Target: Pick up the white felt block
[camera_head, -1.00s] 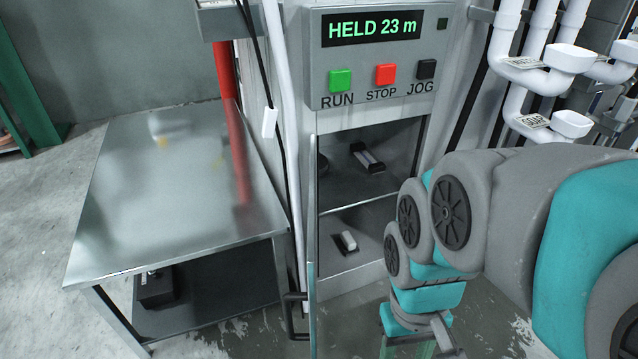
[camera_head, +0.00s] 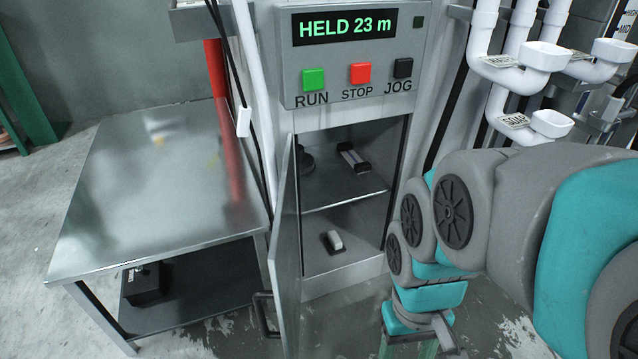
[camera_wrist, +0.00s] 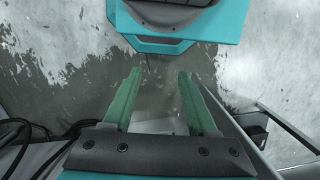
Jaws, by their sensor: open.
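A small whitish block (camera_head: 335,239), which looks like the white felt block, lies on a dark flat base on the lower shelf of the open cabinet (camera_head: 344,277). It is small, so its material cannot be told. My gripper (camera_wrist: 160,76) is open in the wrist view, with two green fingers apart and nothing between them. In the head view my gripper is cut off at the bottom edge, to the right of and in front of the cabinet. The wrist view does not clearly show the block.
The cabinet door (camera_head: 286,250) stands open on the left side. The upper shelf holds a dark item with pale ends (camera_head: 352,158). A metal table (camera_head: 160,200) stands at left. White pipes with cups (camera_head: 545,56) are at right. Buttons and a display reading "HELD 23 m" sit above.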

